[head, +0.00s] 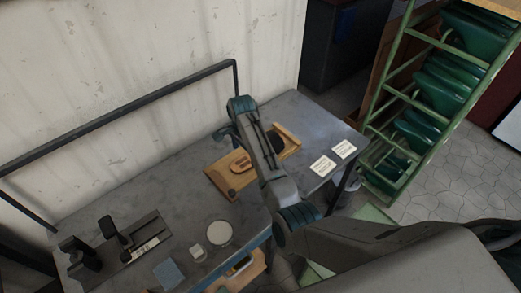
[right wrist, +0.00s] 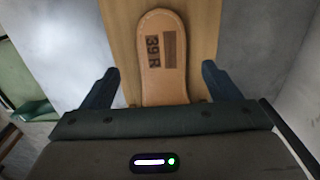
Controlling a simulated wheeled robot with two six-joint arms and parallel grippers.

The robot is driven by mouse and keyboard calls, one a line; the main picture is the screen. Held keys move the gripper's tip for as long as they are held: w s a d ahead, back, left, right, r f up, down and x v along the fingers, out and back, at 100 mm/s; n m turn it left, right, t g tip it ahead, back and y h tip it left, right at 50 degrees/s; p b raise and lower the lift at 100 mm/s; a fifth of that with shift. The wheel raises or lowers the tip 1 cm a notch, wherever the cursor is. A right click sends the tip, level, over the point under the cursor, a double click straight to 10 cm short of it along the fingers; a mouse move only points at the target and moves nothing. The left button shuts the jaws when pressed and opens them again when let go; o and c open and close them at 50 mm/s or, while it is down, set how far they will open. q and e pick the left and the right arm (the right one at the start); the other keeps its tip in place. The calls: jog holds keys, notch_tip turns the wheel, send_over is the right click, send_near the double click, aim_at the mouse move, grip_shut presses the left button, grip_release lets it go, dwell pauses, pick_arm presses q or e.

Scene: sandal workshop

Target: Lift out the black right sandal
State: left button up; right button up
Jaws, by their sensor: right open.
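A wooden board (head: 225,183) lies on the grey table, partly hidden by my right arm. A tan sandal-shaped piece (head: 240,162) shows on it left of the arm, and a black shape (head: 279,142) shows right of it. In the right wrist view, a tan sole marked "39 R" (right wrist: 162,75) lies on the wooden surface (right wrist: 121,35); no black shows on it, and its lower end is hidden. My right gripper (right wrist: 159,72) is open, its fingers apart on either side of the sole. It also shows in the head view (head: 226,133). My left gripper is out of view.
Two white cards (head: 323,166) lie on the table's right end. A round white dish (head: 219,233), a blue cloth (head: 168,273) and a black fixture (head: 113,228) stand front left. A green rack (head: 385,130) stands beyond the right end. A dark rail (head: 120,110) runs along the wall.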

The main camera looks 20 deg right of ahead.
aim_at(244, 162)
jog(key=f, duration=0.1)
jog(key=f+p, duration=0.1)
jog(key=f, duration=0.1)
jog(key=shift+a+f, duration=0.2)
jog(key=shift+f, duration=0.55)
jog(key=shift+w, duration=0.1)
jog(key=c, duration=0.3)
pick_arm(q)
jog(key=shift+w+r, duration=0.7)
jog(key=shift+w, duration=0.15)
pick_arm(e)
jog(key=c, duration=1)
